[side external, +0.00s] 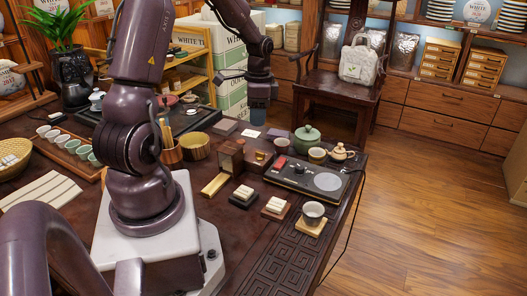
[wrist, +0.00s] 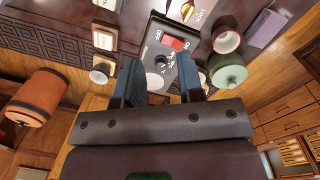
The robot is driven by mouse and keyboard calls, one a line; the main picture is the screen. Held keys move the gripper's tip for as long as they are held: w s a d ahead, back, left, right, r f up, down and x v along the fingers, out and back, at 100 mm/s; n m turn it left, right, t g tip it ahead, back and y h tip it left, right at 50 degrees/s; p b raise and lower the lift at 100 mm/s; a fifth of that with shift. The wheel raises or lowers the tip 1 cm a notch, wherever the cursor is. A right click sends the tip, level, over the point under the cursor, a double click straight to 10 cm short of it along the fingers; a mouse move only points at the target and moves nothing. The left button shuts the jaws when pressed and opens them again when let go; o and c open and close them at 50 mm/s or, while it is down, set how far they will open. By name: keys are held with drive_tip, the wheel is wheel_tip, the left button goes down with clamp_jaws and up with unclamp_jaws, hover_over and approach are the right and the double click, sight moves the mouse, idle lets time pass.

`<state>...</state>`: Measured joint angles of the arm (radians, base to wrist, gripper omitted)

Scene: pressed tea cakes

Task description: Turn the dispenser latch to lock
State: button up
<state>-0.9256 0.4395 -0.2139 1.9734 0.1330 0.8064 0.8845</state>
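The wooden dispenser (side external: 231,158) stands on the table in the side external view, with a brass-coloured part (side external: 262,157) at its right. In the wrist view, a brass plate (wrist: 198,13) with lettering that seems to read LOCK is cut off by the top edge. The latch itself is too small or cropped to tell its angle. My gripper (side external: 259,113) hangs above and behind the dispenser, apart from it. In the wrist view my gripper (wrist: 158,62) has its two dark blue fingers spread, with nothing held between them.
A black appliance (side external: 290,178) with a red switch (wrist: 173,43) lies right of the dispenser. A green teapot (side external: 307,139), a cup (side external: 313,212) and a clay teapot (side external: 340,152) stand nearby. A gold bar (side external: 215,186) lies in front. Air around my gripper is clear.

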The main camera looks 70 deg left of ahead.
sight(260, 155)
drive_tip(key=a+f+m, duration=0.1)
drive_tip(key=f+m, duration=0.1)
drive_tip(key=f, duration=0.2)
drive_tip(key=w+f+m, duration=0.1)
drive_tip(key=f+m, duration=0.1)
drive_tip(key=f, duration=0.3)
drive_tip(key=w+a+f+m, duration=0.1)
drive_tip(key=f+m, duration=0.1)
drive_tip(key=f, duration=0.2)
drive_tip(key=shift+w+a+f+t, duration=0.15)
drive_tip(key=shift+a+f+t, duration=0.15)
drive_tip(key=shift+a+f, duration=0.1)
drive_tip(key=shift+c, duration=0.4)
clamp_jaws()
